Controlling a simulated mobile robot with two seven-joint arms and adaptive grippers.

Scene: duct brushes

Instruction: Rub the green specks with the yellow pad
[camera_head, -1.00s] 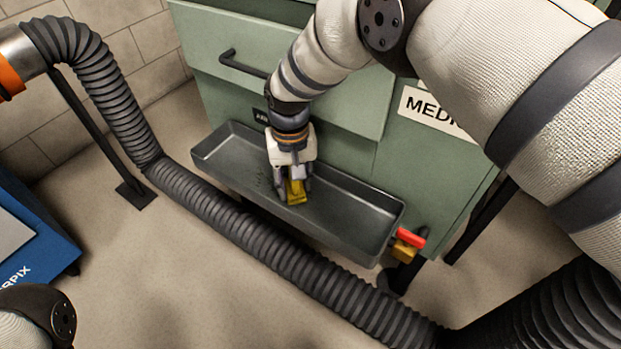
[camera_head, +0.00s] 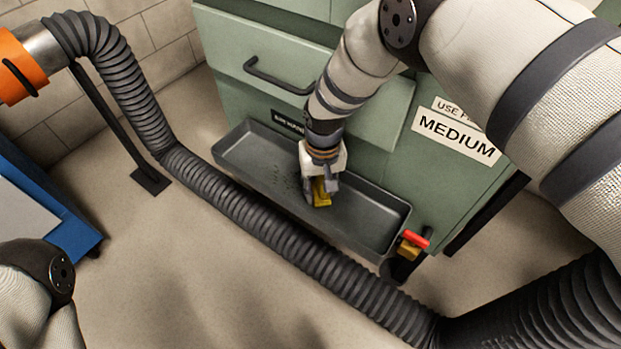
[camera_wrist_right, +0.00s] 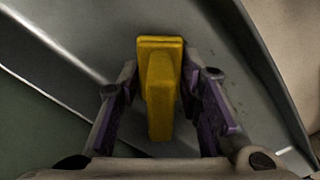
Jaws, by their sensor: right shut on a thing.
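The yellow pad (camera_head: 322,198) is held by my right gripper (camera_head: 321,188) over the dark grey tray (camera_head: 365,218). In the right wrist view the pad (camera_wrist_right: 160,85) stands between the two fingers, its wide end away from the palm. Whether the pad touches the tray floor I cannot tell. Small dark specks (camera_head: 287,184) lie on the tray floor, left of the gripper in the head view. A few specks (camera_wrist_right: 240,68) also show in the right wrist view, right of the pad. Their green colour is not clear. My left gripper is out of view.
The tray sits against a green cabinet (camera_head: 230,50) with a black handle (camera_head: 275,78). A black ribbed duct (camera_head: 245,235) runs along the front. A blue box (camera_head: 60,220) stands at left.

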